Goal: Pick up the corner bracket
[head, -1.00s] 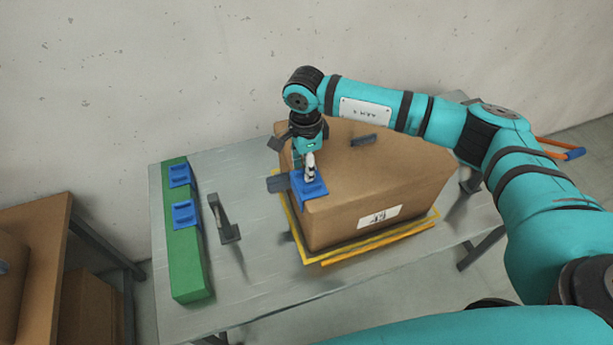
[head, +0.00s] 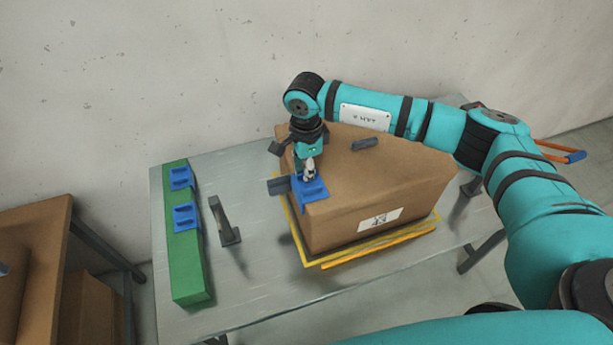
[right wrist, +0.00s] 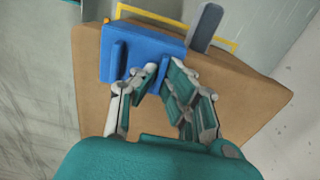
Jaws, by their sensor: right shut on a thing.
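A blue corner bracket (head: 313,191) is at the near left top corner of the cardboard box (head: 395,185). My right gripper (head: 309,174) is above it, pointing down, with its fingers shut on the bracket. In the right wrist view the bracket (right wrist: 118,58) shows as a blue plate with a raised rib, and the fingertips of my right gripper (right wrist: 153,78) meet at its near part. The exact contact is partly hidden by the fingers. I cannot tell whether the bracket rests on the box. My left gripper is not in view.
Two more blue brackets (head: 185,217) sit on a long green block (head: 191,275) at the left of the grey table (head: 255,295). A dark grey upright piece (head: 225,222) stands between block and box. The box is on a yellow frame (head: 378,243). Dark grey pieces (head: 365,143) flank the box top.

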